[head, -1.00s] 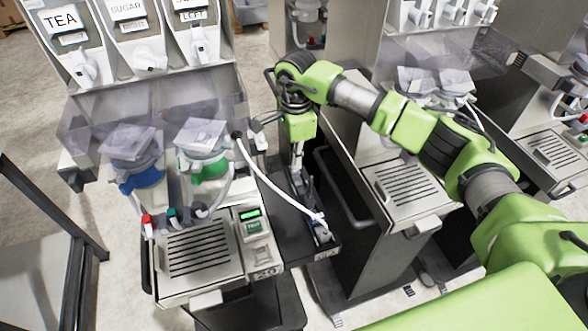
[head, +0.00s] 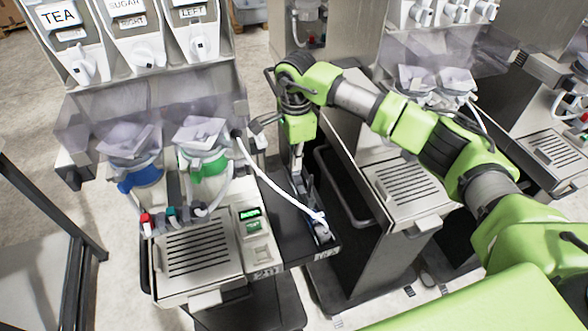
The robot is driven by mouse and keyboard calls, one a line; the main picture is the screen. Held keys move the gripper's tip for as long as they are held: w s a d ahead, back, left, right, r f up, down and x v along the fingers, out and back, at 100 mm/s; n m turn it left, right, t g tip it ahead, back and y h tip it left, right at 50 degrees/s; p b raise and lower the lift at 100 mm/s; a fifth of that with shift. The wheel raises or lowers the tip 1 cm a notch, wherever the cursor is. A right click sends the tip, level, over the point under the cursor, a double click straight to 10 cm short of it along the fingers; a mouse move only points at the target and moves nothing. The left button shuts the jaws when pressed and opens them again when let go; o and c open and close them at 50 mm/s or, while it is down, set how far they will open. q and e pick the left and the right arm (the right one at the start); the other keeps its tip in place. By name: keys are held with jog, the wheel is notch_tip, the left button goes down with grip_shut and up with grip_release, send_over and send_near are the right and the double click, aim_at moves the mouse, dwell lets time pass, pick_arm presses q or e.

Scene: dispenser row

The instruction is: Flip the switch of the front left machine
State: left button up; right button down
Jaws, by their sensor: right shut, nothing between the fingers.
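The front left machine (head: 205,285) stands at the left of the head view, with a slotted drip tray (head: 198,250) and a small green-lit display (head: 250,213) over a green button (head: 253,227). I cannot make out which part is its switch. My right gripper (head: 299,178) points down over the dark side shelf (head: 276,215), to the right of the machine's display. It is shut and empty. Its fingertips are small and hard to separate from the grey parts on the shelf, so I cannot tell whether they touch anything. My left gripper is not in view.
A white hose (head: 265,180) runs from the machine to the shelf's front end, close to my right gripper. A second machine (head: 400,190) stands on the right, below my right arm. Clear angled covers (head: 200,125) overhang the blue and green collars. Open floor shows at left.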

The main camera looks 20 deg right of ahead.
jog(key=shift+f+b, duration=0.5)
jog(key=shift+f, duration=0.1)
jog(key=shift+s, duration=0.1)
jog(key=shift+r+p, duration=0.55)
jog(key=shift+r, duration=0.35)
jog(key=shift+r+p, duration=1.05)
jog(key=shift+r, duration=1.6)
